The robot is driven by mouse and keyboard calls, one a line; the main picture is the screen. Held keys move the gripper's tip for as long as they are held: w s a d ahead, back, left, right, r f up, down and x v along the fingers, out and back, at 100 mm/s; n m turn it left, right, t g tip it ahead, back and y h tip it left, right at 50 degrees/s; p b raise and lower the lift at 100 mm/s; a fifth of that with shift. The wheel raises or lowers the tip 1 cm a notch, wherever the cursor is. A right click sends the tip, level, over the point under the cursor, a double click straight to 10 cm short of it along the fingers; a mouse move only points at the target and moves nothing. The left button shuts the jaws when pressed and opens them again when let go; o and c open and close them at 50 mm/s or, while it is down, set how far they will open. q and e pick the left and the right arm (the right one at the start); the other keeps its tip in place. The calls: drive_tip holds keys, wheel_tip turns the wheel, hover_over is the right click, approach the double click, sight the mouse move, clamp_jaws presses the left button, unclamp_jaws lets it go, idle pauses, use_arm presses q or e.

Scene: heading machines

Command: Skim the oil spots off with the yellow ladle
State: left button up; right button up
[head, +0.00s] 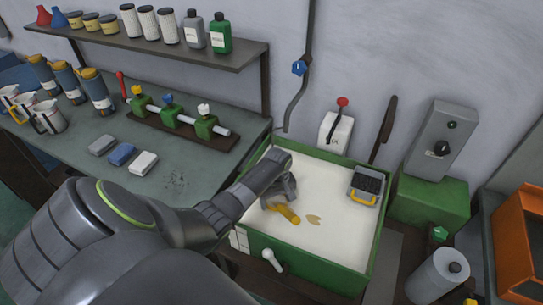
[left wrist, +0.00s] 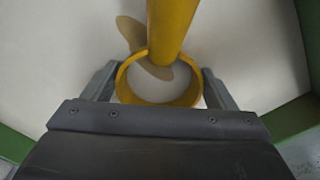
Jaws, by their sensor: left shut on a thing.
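My left gripper (head: 281,197) is shut on the yellow ladle (head: 289,214) over the white liquid in the green tank (head: 312,249). In the left wrist view, the ladle (left wrist: 171,25) shows as a yellow shaft and a round yellow part between my fingers (left wrist: 160,88). A tan oil spot (head: 313,219) lies on the liquid, just right of the ladle. In the left wrist view, the oil spot (left wrist: 128,33) shows partly behind the shaft. Whether the ladle touches the liquid is unclear. My right gripper is out of view.
A grey box with a dark grate (head: 369,182) and yellow handle sits at the tank's right corner. A white box with a red-knobbed lever (head: 337,130) stands behind the tank. A workbench (head: 178,183) with blocks and valves is left. A grey cylinder (head: 437,276) stands right.

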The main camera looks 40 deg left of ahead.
use_arm(q)
drive_tip(key=shift+w+d+b, duration=1.1)
drive_tip(key=shift+w+d, duration=0.8)
drive_tip(key=shift+d, duration=5.85)
wheel_tip(320, 180, up, 12)
drive_tip(key=p, duration=0.6)
drive_tip(key=shift+d, duration=0.15)
